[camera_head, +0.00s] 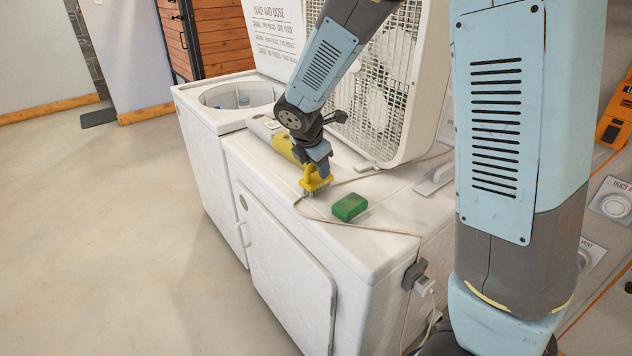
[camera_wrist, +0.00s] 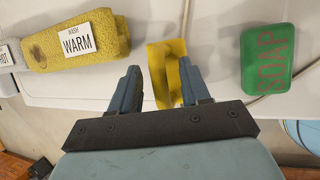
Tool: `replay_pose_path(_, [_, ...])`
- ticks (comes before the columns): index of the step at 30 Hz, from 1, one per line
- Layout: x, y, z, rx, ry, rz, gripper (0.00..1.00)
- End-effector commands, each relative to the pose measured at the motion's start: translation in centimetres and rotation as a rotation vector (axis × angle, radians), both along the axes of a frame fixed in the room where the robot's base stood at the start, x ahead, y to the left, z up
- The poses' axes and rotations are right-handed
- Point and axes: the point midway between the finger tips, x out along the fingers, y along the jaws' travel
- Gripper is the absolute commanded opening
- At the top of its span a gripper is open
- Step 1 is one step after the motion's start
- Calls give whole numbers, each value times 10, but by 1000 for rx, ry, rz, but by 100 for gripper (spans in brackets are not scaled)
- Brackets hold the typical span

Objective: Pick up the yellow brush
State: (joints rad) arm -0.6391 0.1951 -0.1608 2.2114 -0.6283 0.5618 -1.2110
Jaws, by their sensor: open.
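The yellow brush (camera_head: 314,182) is on top of the white front machine, near its front edge, with bristles facing down. In the wrist view the brush (camera_wrist: 166,75) shows as a yellow frame-like shape between the two fingers. My gripper (camera_head: 320,166) is right above and at the brush, pointing down. In the wrist view my gripper (camera_wrist: 158,78) is open, with one finger on each side of the brush. The right finger overlaps the brush's edge in the picture; I cannot tell whether it touches.
A green soap bar (camera_head: 349,207) lies right of the brush. A yellow sponge-like block labelled "WARM" (camera_wrist: 75,42) lies to the left. A thin cord (camera_head: 385,230) crosses the top. A white box fan (camera_head: 385,95) stands behind. Floor at left is clear.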

Motion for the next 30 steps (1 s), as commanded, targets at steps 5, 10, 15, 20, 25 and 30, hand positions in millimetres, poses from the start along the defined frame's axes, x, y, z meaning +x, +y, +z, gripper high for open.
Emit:
replay_pose_path(5, [0,0,0,0,0,0,34])
replay_pose_path(10, [0,0,0,0,0,0,18])
replay_pose_path(15, [0,0,0,0,0,0,1])
replay_pose_path(20, [0,1,0,0,0,0,0])
replay_pose_path(25, [0,1,0,0,0,0,0])
replay_pose_path(30, [0,1,1,0,0,0,0])
